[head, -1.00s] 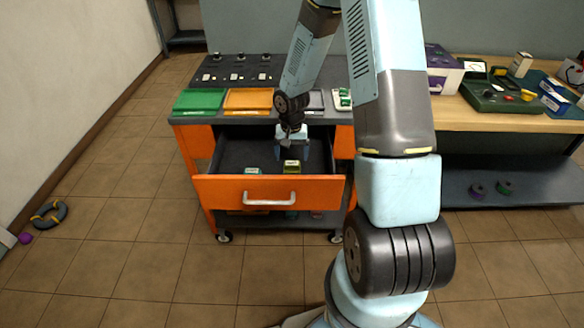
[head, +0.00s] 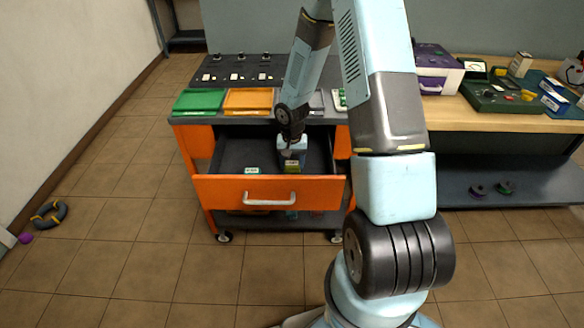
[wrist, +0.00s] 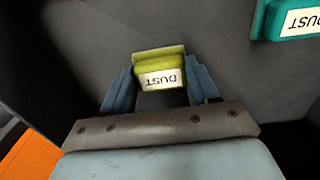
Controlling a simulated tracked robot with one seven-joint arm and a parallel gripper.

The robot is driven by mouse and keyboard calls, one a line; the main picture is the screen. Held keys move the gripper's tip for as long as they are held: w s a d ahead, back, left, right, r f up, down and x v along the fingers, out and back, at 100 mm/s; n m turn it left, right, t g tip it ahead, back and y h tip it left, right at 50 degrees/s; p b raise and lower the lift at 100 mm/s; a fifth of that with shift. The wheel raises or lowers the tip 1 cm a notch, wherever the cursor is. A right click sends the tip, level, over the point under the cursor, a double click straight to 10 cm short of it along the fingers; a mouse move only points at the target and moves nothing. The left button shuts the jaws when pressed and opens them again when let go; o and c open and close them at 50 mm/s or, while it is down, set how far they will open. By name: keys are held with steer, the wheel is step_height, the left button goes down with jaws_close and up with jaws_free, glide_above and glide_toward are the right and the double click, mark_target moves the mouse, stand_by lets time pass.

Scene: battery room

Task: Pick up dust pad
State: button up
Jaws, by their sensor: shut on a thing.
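A yellow-green dust pad (wrist: 159,72) with a white label reading "DUST" is between the two blue fingers of my gripper (wrist: 158,90) in the wrist view. The fingers are shut on its sides. In the head view the dust pad (head: 292,167) shows just below my gripper (head: 292,158), inside the open orange drawer (head: 225,190). A second pad, teal with a "DUST" label (wrist: 292,18), lies at the upper right of the wrist view. It also shows in the drawer to the left in the head view (head: 252,170).
The drawer's front panel and handle (head: 268,199) stand out from the cart. Green (head: 198,101) and orange (head: 247,101) trays sit on the cart top. A wooden bench (head: 470,118) with boxes stands at the right. The drawer's left part is clear.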

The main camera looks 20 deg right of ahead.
mark_target(292, 164)
steer(key=c, duration=0.5)
steer(key=shift+r, duration=0.1)
step_height(292, 164, up, 10)
steer(key=shift+f, duration=0.1)
stand_by(0.3)
steer(key=o, duration=0.6)
steer(key=shift+c, duration=0.2)
steer(key=c, duration=0.4)
